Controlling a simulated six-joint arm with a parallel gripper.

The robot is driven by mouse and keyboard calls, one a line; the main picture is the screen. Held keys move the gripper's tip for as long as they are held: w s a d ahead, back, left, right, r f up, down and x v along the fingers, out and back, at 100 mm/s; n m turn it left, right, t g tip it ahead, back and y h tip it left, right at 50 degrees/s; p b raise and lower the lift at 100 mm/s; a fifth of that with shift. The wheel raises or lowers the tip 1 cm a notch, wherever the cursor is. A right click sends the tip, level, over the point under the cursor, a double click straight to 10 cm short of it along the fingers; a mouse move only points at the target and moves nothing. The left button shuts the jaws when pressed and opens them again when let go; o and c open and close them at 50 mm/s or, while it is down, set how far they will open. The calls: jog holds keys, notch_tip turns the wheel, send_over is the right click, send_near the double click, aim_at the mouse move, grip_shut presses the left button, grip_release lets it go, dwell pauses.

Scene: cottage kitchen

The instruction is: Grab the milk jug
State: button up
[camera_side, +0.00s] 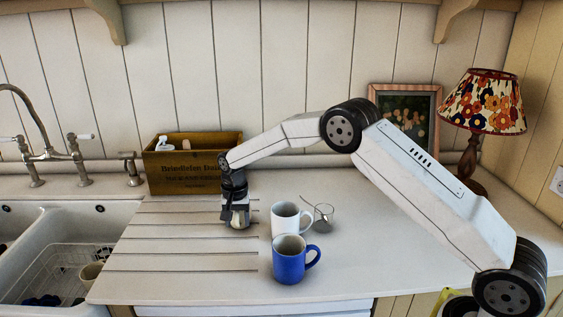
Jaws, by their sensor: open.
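A small cream-white object (238,219), apparently the milk jug, sits on the grooved drainboard part of the white counter. My gripper (236,216) points straight down over it, with its open fingers around or just in front of its upper part. The fingers and the small size hide most of the jug's outline, and I cannot tell whether they touch it. Its handle and spout cannot be made out.
A white mug (285,222) and a blue mug (289,262) stand close on the right, with a small glass (323,218) holding a spoon behind. A wooden box (193,178) stands at the back. A sink (122,219) lies left. The front drainboard is clear.

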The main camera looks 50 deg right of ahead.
grip_shut()
jog(key=shift+r, duration=0.1)
dwell(1.4)
